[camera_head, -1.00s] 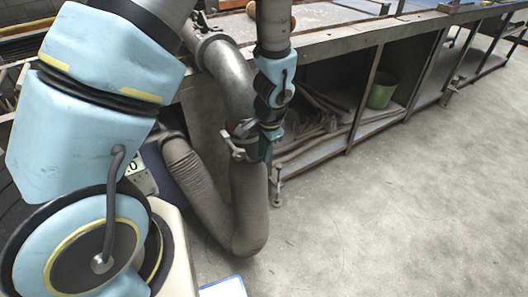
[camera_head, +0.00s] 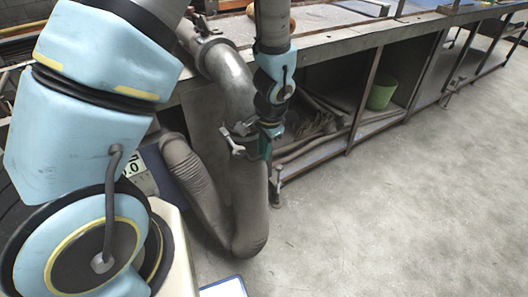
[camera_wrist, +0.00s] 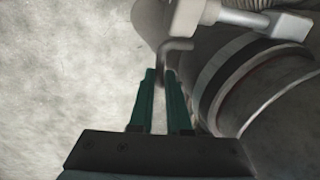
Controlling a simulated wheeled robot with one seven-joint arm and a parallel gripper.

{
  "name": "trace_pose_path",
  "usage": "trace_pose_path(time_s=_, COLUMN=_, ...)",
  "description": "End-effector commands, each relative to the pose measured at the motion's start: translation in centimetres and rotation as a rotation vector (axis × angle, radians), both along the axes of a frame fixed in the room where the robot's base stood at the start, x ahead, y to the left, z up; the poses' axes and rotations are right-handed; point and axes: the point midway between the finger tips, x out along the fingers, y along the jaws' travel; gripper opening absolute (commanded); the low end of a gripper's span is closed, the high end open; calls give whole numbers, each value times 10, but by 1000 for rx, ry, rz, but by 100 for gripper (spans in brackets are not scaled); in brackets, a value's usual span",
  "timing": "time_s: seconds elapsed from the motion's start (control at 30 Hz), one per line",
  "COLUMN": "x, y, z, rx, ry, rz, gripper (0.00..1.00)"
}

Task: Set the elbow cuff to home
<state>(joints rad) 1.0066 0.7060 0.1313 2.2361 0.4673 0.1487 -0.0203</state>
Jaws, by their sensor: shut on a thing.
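The elbow cuff (camera_head: 238,136) is a dark band with pale metal clamp parts around the grey elbow pipe (camera_head: 232,80). In the wrist view the cuff (camera_wrist: 222,84) shows as a dark and light band at the right, with a pale lever (camera_wrist: 245,18) above it. My gripper (camera_head: 265,149) is at the right side of the cuff in the head view. In the wrist view, the green fingers of my gripper (camera_wrist: 164,78) are close together on a thin bent grey handle (camera_wrist: 176,46) beside the cuff. The hold itself is partly hidden.
A ribbed hose (camera_head: 192,180) curves below the elbow at the left, near a box with a small display (camera_head: 133,168). A metal workbench (camera_head: 345,40) runs behind, with a green bucket (camera_head: 381,92) on its lower shelf. The floor (camera_head: 400,220) at the right is clear.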

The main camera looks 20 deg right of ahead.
Motion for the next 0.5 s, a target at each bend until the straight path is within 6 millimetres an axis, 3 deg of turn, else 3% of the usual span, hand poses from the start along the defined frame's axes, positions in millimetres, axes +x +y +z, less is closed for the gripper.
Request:
trace_pose_path(time_s=0.07, x=0, y=-1, z=15, rx=-4, ry=-1, rz=-3, gripper=0)
trace_pose_path(time_s=0.33, x=0, y=-2, z=15, rx=-3, ry=-2, rz=-2, gripper=0)
trace_pose_path(time_s=0.37, x=0, y=-2, z=15, rx=-4, ry=-2, rz=-2, gripper=17)
trace_pose_path(time_s=0.5, x=0, y=-1, z=15, rx=-3, ry=-2, rz=-2, gripper=27)
